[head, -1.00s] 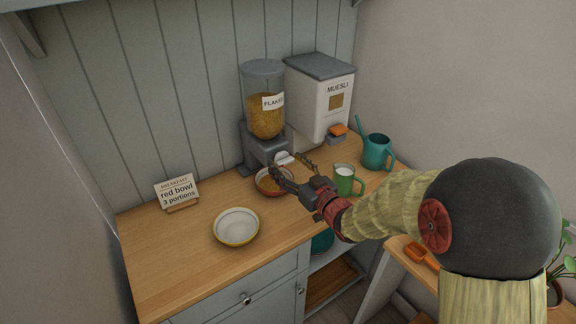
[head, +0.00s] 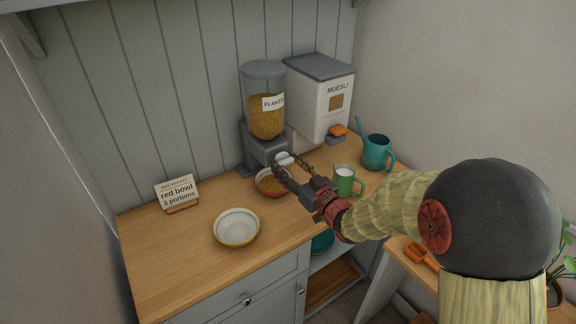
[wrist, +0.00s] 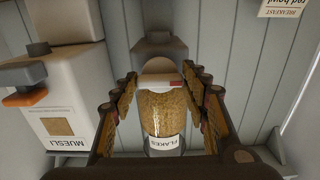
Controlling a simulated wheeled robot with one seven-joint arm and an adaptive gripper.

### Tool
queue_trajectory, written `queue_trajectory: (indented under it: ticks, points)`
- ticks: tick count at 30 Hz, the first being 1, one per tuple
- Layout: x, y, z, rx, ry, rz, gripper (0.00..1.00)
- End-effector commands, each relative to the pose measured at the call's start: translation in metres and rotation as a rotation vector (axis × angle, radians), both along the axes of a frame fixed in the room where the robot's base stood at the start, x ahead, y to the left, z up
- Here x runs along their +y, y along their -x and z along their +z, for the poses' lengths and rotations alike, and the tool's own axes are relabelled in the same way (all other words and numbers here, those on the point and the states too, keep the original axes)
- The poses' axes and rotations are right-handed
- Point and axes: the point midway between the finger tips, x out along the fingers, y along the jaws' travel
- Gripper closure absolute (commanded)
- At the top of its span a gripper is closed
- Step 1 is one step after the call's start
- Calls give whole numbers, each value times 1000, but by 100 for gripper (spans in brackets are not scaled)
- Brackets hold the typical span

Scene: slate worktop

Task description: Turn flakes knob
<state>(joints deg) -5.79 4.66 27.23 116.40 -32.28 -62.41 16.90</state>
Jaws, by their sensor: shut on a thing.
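The flakes dispenser (head: 265,112) is a clear hopper of golden flakes on a grey base, standing against the back wall. Its white knob (head: 284,157) faces out at the front of the base. My gripper (head: 291,163) is shut on the knob, with one finger at each side; the wrist view shows the pale knob (wrist: 160,80) between the fingers, with a red mark at its right end. The red bowl (head: 264,188) sits below the outlet with flakes in it, partly hidden by my gripper.
A muesli dispenser (head: 318,95) stands right of the flakes one. A green jug of milk (head: 344,182) and a teal watering can (head: 376,152) are close to my arm. An empty pale bowl (head: 236,228) and a sign (head: 177,192) reading "red bowl 3 portions" stand left.

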Motion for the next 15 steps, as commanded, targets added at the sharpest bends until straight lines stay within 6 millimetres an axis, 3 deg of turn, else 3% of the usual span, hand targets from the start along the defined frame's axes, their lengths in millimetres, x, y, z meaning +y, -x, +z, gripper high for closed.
queue_trajectory:
  ticks: [15]
  points:
    - [0, 0, 2, 178, -261, -1, 80]
